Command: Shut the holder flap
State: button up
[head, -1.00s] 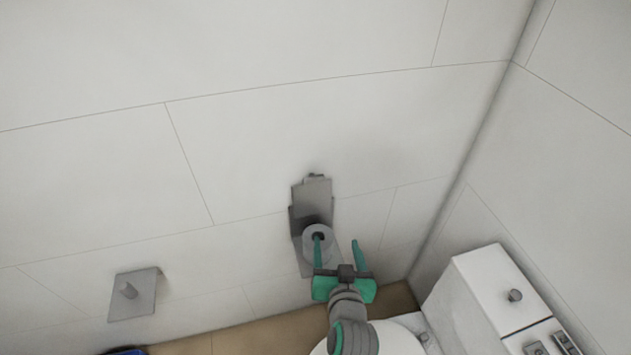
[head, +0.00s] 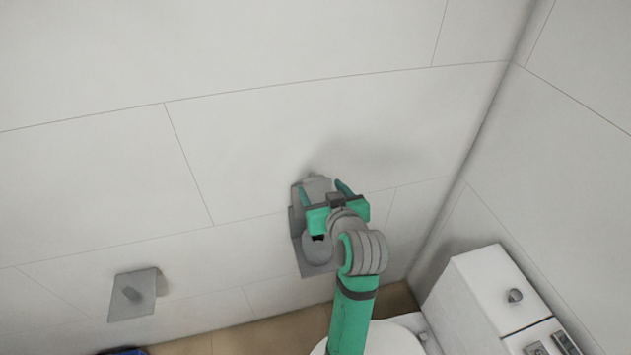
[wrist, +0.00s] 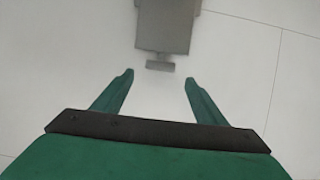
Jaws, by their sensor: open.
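The grey metal holder is on the wall, with its flap (head: 317,185) raised against the wall at the top. A roll (head: 317,250) sits in the holder below, partly hidden by my gripper. My gripper (head: 322,188) is open and empty, with its fingers in front of the raised flap in the head view. In the wrist view the flap (wrist: 165,28) shows at the top, its small end tab (wrist: 160,66) just beyond and between the two spread fingertips (wrist: 157,76). I cannot tell from these views whether a finger touches the flap.
A grey wall plate with a peg (head: 133,294) is to the left of the holder. A white toilet tank (head: 485,290) stands at the lower right near the corner. The wall above and around the holder is clear.

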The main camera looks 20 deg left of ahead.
aim_at(314, 179)
jog(key=shift+x, duration=3.05)
